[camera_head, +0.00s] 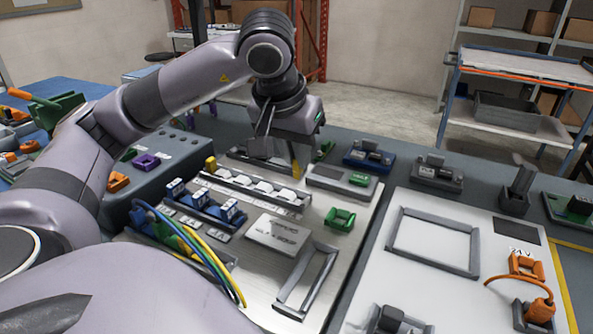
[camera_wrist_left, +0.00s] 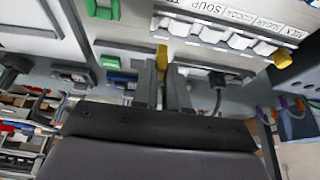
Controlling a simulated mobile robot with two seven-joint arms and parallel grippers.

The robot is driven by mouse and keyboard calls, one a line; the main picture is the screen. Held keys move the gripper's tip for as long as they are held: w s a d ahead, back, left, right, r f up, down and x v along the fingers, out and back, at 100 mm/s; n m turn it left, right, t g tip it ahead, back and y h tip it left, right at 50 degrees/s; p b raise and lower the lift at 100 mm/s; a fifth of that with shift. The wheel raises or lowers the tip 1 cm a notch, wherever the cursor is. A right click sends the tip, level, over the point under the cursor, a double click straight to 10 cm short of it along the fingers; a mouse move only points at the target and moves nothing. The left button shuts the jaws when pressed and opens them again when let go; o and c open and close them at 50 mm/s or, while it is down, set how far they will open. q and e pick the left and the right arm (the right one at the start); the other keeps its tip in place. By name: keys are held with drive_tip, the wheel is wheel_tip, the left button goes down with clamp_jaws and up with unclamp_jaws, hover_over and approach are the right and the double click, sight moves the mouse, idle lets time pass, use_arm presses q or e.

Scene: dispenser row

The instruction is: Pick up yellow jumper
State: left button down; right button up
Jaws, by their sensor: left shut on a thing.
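The yellow jumper (camera_wrist_left: 162,54) is a small upright yellow piece between the two dark fingers of my left gripper (camera_wrist_left: 161,75). In the head view the yellow jumper (camera_head: 295,170) shows just below my left gripper (camera_head: 282,155), at the far right end of the dispenser row. The fingers are shut on it. I cannot tell whether it is clear of the panel. A second yellow piece (camera_head: 210,163) stands at the other end of the row; it also shows in the wrist view (camera_wrist_left: 282,58). My right gripper is not in view.
The row of white dispensers (camera_head: 262,186) sits on a light metal panel (camera_head: 225,258). A green connector (camera_head: 340,219), blue modules (camera_head: 218,208) and looping cables (camera_head: 205,252) are nearby. A white board with an empty grey frame (camera_head: 433,268) and an orange connector (camera_head: 524,265) is at right.

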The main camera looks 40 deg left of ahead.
use_arm(q)
wheel_tip(320, 180, up, 14)
drive_tip(key=p, duration=0.5)
drive_tip(key=shift+r, duration=0.15)
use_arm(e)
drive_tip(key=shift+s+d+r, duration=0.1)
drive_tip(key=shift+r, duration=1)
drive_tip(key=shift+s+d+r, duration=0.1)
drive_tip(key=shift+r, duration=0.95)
use_arm(q)
drive_tip(key=shift+r+p, duration=1.05)
drive_tip(key=shift+p, duration=0.05)
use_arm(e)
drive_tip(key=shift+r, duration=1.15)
use_arm(q)
wheel_tip(320, 180, up, 3)
drive_tip(key=p, duration=0.3)
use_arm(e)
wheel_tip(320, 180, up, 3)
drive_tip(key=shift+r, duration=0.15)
use_arm(q)
drive_tip(key=shift+f, duration=0.1)
